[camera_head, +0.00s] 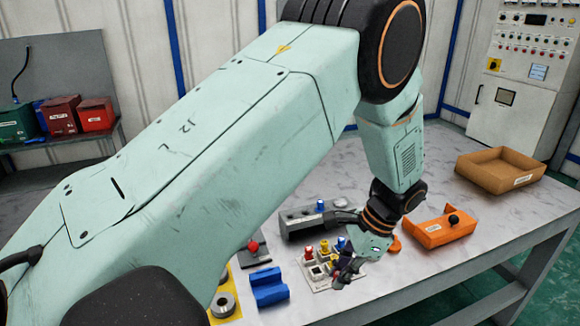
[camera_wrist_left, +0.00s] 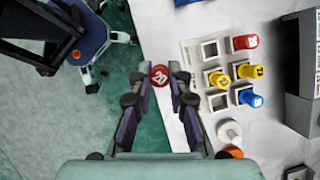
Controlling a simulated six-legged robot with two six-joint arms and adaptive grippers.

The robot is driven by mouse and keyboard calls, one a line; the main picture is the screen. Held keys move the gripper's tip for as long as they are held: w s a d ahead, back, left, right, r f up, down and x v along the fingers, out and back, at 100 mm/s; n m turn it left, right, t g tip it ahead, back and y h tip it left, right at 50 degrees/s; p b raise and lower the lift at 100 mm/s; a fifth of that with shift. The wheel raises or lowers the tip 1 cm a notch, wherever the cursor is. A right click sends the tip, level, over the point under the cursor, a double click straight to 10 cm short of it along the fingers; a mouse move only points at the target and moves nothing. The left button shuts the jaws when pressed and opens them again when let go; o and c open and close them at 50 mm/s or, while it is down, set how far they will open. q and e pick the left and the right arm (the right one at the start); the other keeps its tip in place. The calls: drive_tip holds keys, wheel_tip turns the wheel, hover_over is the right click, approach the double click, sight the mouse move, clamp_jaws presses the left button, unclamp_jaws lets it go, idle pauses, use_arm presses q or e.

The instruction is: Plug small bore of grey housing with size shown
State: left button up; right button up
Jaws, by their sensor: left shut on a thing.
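My left gripper (camera_head: 346,272) is shut on a red plug (camera_wrist_left: 160,75), whose face carries white digits I cannot read surely. In the left wrist view the gripper (camera_wrist_left: 158,88) holds it beside the white plug rack (camera_wrist_left: 190,62), over the table edge. The rack holds a red plug (camera_wrist_left: 245,42), two yellow plugs (camera_wrist_left: 250,71) and a blue plug (camera_wrist_left: 250,98); some sockets look empty. The grey housing (camera_head: 295,228) lies behind the rack in the head view, with a blue piece (camera_head: 320,206) on top. Its small bore is not clear. My right gripper is out of view.
A blue block (camera_head: 270,288), a dark block with a red knob (camera_head: 254,247) and a metal ring (camera_head: 222,304) lie left of the rack. An orange bracket (camera_head: 432,236) and a cardboard tray (camera_head: 500,181) stand right. Table between tray and bracket is clear.

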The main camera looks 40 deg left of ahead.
use_arm(q)
drive_tip(key=w+a+r+m+t+p, duration=0.2)
drive_tip(key=w+a+m+p, duration=0.15)
drive_tip(key=a+m, duration=0.4)
drive_tip(key=w+a+r+m+t+p, duration=0.3)
drive_tip(key=a+m+p, duration=0.25)
drive_tip(key=a, duration=0.35)
drive_tip(key=w+a+r+m+t+p, duration=0.2)
drive_tip(key=w+a+m+p, duration=0.15)
drive_tip(key=a+m, duration=0.45)
drive_tip(key=shift+h, duration=0.4)
drive_tip(key=f+b, duration=0.6)
drive_tip(key=shift+w+d+f+b, duration=0.15)
drive_tip(key=shift+w+f+b, duration=0.2)
drive_tip(key=shift+f, duration=0.05)
drive_tip(key=shift+d+r, duration=0.1)
